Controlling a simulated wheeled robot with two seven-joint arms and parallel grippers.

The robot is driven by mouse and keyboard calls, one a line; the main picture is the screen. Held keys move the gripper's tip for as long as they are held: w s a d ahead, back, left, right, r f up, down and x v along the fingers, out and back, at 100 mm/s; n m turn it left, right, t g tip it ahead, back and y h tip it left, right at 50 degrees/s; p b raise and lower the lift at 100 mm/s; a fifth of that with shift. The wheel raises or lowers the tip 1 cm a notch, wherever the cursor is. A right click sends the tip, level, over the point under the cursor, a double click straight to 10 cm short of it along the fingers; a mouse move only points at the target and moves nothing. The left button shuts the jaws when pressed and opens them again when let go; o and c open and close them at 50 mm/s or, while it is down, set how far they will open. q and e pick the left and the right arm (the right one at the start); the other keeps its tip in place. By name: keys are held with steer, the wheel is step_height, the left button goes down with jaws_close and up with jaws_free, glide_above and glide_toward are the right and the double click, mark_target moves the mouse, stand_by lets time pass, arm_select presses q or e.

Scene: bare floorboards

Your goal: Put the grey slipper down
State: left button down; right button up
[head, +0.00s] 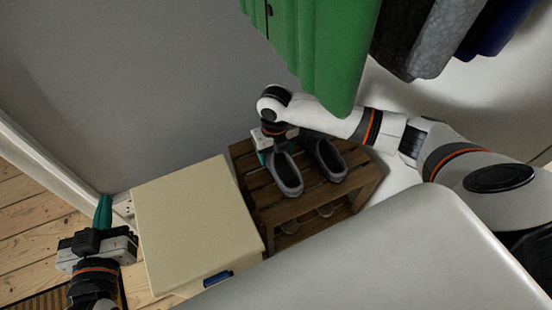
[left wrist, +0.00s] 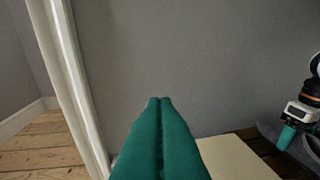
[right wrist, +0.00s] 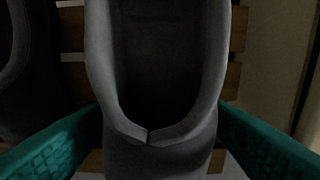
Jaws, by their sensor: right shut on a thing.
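The grey slipper (head: 287,178) is at the top of the slatted wooden rack (head: 243,160), its toe towards the front. I cannot tell whether its sole touches the slats. My right gripper (head: 266,157) is shut on it at the back end. In the right wrist view the slipper (right wrist: 158,160) sits between the two teal fingers, its opening facing the camera. A second grey slipper (head: 326,160) stands beside it to the right, and shows in part in the right wrist view (right wrist: 25,90). My left gripper (head: 103,212) is shut and empty, with its teal fingers (left wrist: 160,101) together.
A cream cabinet (head: 195,220) stands left of the rack, between my two grippers. More footwear (head: 290,226) is on the rack's lower shelf. Green clothing (head: 318,50) and dark garments (head: 440,40) hang above. A grey wall is behind.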

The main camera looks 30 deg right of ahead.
mark_target(278, 157)
step_height(278, 157, down, 4)
steer(key=shift+r+b, duration=0.25)
steer(key=shift+b, duration=0.4)
arm_select(q)
steer(key=r+t, duration=0.2)
steer(key=r, duration=0.1)
steer(key=d+r+t+h, duration=0.1)
steer(key=r, duration=0.1)
steer(key=shift+w+r+t, duration=0.1)
steer(key=shift+w+t, duration=0.1)
steer(key=shift+t, duration=0.2)
arm_select(e)
steer(key=shift+f, duration=0.15)
steer(key=o, duration=1)
